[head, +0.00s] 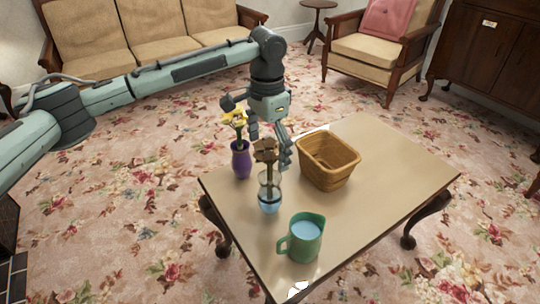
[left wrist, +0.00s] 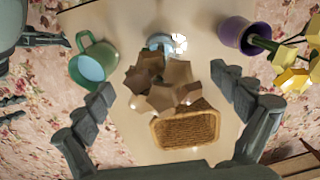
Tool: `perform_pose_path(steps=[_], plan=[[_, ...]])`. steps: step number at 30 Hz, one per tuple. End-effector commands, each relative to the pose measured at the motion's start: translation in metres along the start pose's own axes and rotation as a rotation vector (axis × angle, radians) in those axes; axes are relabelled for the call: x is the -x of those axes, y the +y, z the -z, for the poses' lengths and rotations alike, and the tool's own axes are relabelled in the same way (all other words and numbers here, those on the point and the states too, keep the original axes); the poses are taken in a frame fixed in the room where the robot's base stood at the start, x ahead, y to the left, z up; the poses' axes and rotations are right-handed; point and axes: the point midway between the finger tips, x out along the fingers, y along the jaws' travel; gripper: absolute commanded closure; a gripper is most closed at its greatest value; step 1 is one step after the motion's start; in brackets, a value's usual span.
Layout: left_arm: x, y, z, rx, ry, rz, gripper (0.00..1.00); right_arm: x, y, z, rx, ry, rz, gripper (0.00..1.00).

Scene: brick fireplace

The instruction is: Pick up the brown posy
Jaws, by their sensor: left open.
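The brown posy (head: 266,153) stands in a clear glass vase with blue liquid (head: 268,196) on the table. In the left wrist view the posy (left wrist: 164,88) is a cluster of brown blooms seen from above. My left gripper (head: 269,138) is open and points down over the posy. In the left wrist view its fingers (left wrist: 163,86) stand on either side of the blooms, with gaps. The stem is mostly hidden from above. Grey-green parts at the left edge of the left wrist view look like my right arm; its gripper's state is unclear.
A purple vase with yellow flowers (head: 241,160) stands close on the left. A woven basket (head: 340,176) is to the right, and a green pitcher (head: 306,246) with blue liquid is nearer. The table's (head: 400,165) right side is clear.

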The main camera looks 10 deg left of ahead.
Motion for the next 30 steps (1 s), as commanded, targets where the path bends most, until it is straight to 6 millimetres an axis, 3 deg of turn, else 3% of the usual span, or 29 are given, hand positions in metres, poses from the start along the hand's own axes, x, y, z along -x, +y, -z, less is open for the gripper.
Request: perform_pose_path(steps=[10,22,30], plan=[[-0.0089,-0.0002,-0.0003,0.000,0.001,0.000,0.05,0.0031,0.0008,-0.0008,-0.001,-0.001,-0.002,0.60],[-0.0088,0.0000,-0.0004,0.000,0.000,0.000,0.54,0.0028,0.0008,-0.0007,0.000,0.000,-0.002,0.60],[-0.0060,-0.0001,-0.0001,0.000,0.001,0.000,0.56,0.0028,0.0007,-0.0006,0.000,-0.001,-0.001,0.60]])
